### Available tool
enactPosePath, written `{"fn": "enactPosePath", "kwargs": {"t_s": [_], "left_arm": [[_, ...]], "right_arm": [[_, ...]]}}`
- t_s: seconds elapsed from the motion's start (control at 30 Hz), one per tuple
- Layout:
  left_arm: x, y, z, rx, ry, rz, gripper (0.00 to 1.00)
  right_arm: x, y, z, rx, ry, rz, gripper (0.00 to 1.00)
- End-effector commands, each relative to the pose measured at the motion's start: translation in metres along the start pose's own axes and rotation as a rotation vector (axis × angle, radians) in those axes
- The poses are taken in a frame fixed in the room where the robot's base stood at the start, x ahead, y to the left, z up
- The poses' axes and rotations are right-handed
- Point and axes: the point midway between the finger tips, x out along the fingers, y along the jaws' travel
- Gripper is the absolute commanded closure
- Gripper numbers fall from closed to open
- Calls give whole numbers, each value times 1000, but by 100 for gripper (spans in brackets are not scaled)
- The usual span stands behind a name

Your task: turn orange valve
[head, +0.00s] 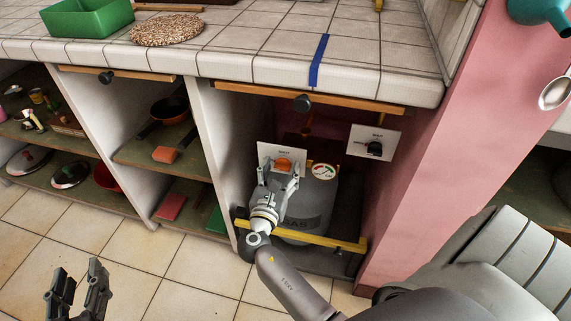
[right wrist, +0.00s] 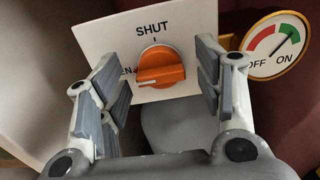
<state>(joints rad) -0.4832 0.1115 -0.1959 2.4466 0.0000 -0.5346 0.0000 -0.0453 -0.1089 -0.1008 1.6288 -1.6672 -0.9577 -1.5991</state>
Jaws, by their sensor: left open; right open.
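The orange valve (right wrist: 161,68) is a round knob with a raised grip bar, on a white plate (right wrist: 113,40) marked "SHUT" above it and a partly hidden label at its left. The bar lies roughly level, pointing toward the left label. In the head view the orange valve (head: 284,163) shows above my right gripper (head: 277,174). My right gripper is open, its fingers on either side of the valve in the right wrist view (right wrist: 160,95), with no clear contact. The round gauge (right wrist: 277,45) has its needle toward "ON". My left gripper (head: 78,291) is open and empty at lower left.
A grey gas cylinder (head: 310,205) stands below the plate, behind a yellow bar (head: 330,240). Another white plate with a black knob (head: 374,149) is at right. The tiled counter (head: 270,66) overhangs the cubby, and a pink wall (head: 425,150) bounds its right.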

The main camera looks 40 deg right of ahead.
Motion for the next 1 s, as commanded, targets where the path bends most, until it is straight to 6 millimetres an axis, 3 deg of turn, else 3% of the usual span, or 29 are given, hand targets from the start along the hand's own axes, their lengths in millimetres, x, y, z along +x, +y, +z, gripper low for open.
{"fn": "enactPosePath", "kwargs": {"t_s": [0.37,0.73,1.0], "left_arm": [[0,1,-4,0,23,1,59],[0,1,-4,0,22,1,59],[0,1,-4,-1,25,1,59]], "right_arm": [[-2,1,0,0,0,0,39],[-2,1,0,0,0,0,84],[-2,1,0,25,0,0,85]]}}
